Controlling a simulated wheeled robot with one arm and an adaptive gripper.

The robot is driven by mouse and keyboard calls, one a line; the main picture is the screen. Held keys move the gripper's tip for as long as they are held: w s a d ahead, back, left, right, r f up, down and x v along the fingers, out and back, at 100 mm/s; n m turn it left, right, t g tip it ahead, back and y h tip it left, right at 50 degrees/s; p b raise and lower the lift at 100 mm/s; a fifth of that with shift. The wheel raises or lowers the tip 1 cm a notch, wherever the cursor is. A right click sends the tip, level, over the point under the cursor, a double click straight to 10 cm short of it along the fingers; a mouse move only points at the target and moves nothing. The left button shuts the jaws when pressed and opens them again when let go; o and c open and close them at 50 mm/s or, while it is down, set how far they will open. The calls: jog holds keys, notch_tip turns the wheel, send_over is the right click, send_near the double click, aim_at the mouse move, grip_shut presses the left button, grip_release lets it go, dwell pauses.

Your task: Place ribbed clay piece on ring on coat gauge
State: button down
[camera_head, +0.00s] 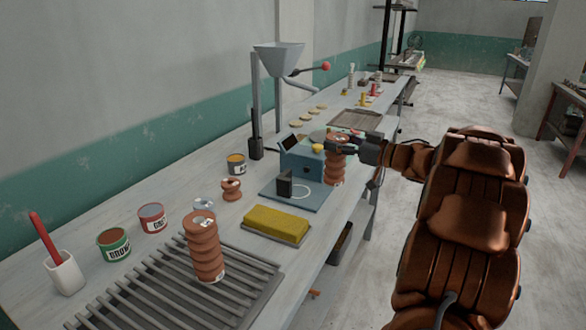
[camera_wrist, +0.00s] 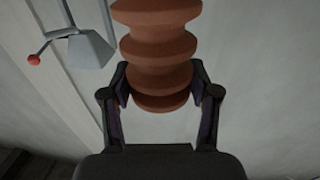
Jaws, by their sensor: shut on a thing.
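My gripper (camera_head: 337,145) is shut on a ribbed terracotta clay piece (camera_head: 335,172), gripping it near its top; the piece looks upright. The wrist view shows the ribbed piece (camera_wrist: 160,45) between both fingers (camera_wrist: 160,100). The coat gauge (camera_head: 303,163) is a blue box with a dark panel and a flat blue-grey base plate (camera_head: 285,205). A pale ring (camera_head: 303,191) is marked on that plate, with a dark block (camera_head: 284,184) at its left. The held piece is right of the ring, by the plate's right edge; I cannot tell its height above it.
A similar ribbed piece (camera_head: 205,250) stands on the slatted rack (camera_head: 150,295). A yellow sponge (camera_head: 275,224) lies in front of the gauge. A small clay piece (camera_head: 231,189), cans (camera_head: 153,218) and a funnel stand (camera_head: 255,105) are to the left. The table's right edge is close to the gauge.

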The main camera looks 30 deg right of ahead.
aim_at(335, 171)
jog(key=w+a+f, duration=0.5)
jog(key=w+f, duration=0.2)
jog(key=w, duration=0.4)
jog(key=shift+w, duration=0.15)
jog(key=shift+c, duration=1.3)
grip_release()
jog(key=v, duration=1.2)
